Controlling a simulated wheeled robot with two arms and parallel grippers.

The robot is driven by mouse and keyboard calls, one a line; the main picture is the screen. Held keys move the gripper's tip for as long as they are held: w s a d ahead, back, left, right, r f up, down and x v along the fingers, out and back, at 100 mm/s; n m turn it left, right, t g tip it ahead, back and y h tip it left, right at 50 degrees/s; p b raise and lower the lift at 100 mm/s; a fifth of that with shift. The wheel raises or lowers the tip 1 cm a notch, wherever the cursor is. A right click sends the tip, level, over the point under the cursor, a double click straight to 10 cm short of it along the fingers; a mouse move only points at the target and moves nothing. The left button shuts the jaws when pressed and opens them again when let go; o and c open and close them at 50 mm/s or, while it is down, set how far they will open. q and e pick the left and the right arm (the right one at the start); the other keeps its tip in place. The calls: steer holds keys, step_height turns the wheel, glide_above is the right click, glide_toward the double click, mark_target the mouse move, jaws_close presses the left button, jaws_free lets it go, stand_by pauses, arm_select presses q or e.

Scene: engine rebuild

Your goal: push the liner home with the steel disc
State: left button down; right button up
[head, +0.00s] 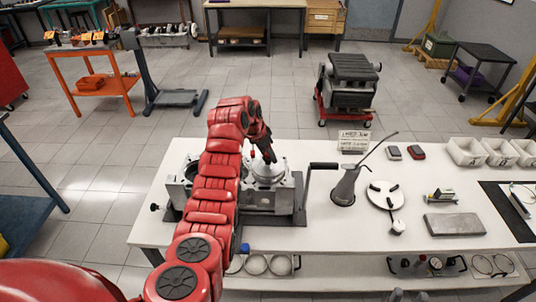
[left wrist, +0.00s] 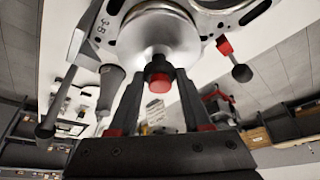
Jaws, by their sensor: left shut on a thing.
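The steel disc (head: 268,173) lies over the right-hand bore of the grey engine block (head: 289,192) on the white bench. In the left wrist view the disc (left wrist: 158,36) is a shiny round plate with a black and red knob (left wrist: 159,76). My left gripper (head: 267,157) is above the disc, and its fingers (left wrist: 160,78) are shut on that knob. The liner cannot be made out; the disc and my arm hide the bore. My right gripper is not in view.
A crank handle (head: 321,166) stands right of the block. Further right are a grey oil can (head: 345,186), a white round plate (head: 385,195), a grey slab (head: 454,224) and white bins (head: 467,151). My red left arm covers part of the block.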

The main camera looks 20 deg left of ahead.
arm_select(q)
steer(key=shift+c, duration=1.3)
jaws_free()
steer(key=shift+r, duration=0.15)
steer(key=shift+s+a+r+b, duration=0.1)
steer(key=shift+s+r+b, duration=0.05)
steer(key=shift+r+b, duration=0.15)
steer(key=p+v, duration=0.3)
steer(key=v, duration=1.3)
steer(key=shift+s+r+p, duration=0.2)
steer(key=shift+r+p, duration=0.05)
steer(key=shift+p, duration=0.15)
